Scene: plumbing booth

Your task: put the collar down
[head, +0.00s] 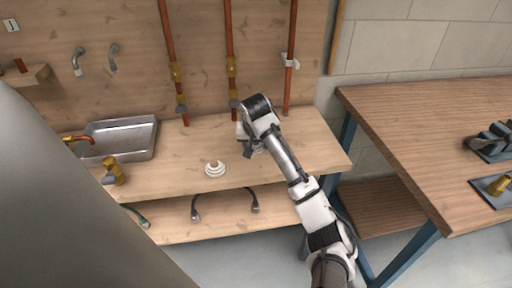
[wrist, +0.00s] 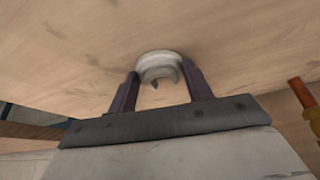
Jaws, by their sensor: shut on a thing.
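In the head view my gripper (head: 250,141) is low over the right part of the bench (head: 300,150), and the collar is mostly hidden there by the wrist.
A white stepped fitting (head: 215,169) stands on the bench left of my gripper. A metal sink (head: 125,138) and a brass valve (head: 115,171) are farther left. Copper pipes (head: 231,50) run up the back wall. Bare bench lies to the right. Another table (head: 420,130) stands at right.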

